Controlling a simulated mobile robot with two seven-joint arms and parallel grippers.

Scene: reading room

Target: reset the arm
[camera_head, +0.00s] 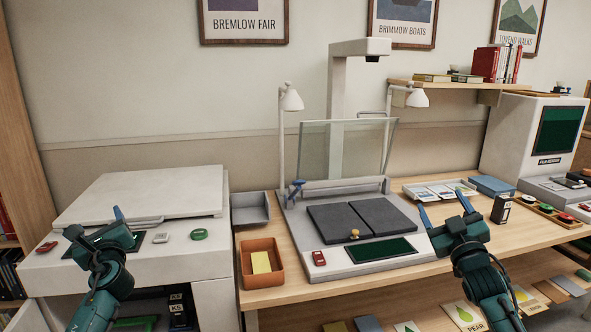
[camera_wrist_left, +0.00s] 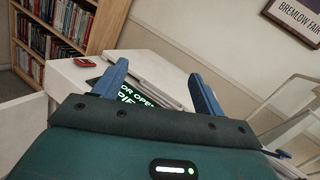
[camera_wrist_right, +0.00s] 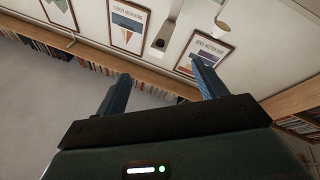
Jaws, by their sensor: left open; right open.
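My left gripper (camera_head: 96,226) is open and empty, raised in front of the white copier (camera_head: 150,195) at the left of the head view. Its two blue fingers also show spread apart in the left wrist view (camera_wrist_left: 155,90), with the copier's dark display behind them. My right gripper (camera_head: 444,208) is open and empty, raised in front of the table's right half. In the right wrist view its fingers (camera_wrist_right: 160,85) are spread with nothing between them, and the wall and a long bookshelf lie behind.
A book scanner with a dark cradle (camera_head: 340,222) and a tilted glass plate (camera_head: 345,150) stands mid-table. An orange tray (camera_head: 277,278) with a yellow block and a grey tray (camera_head: 250,210) lie left of it. A film reader (camera_head: 535,135) stands far right.

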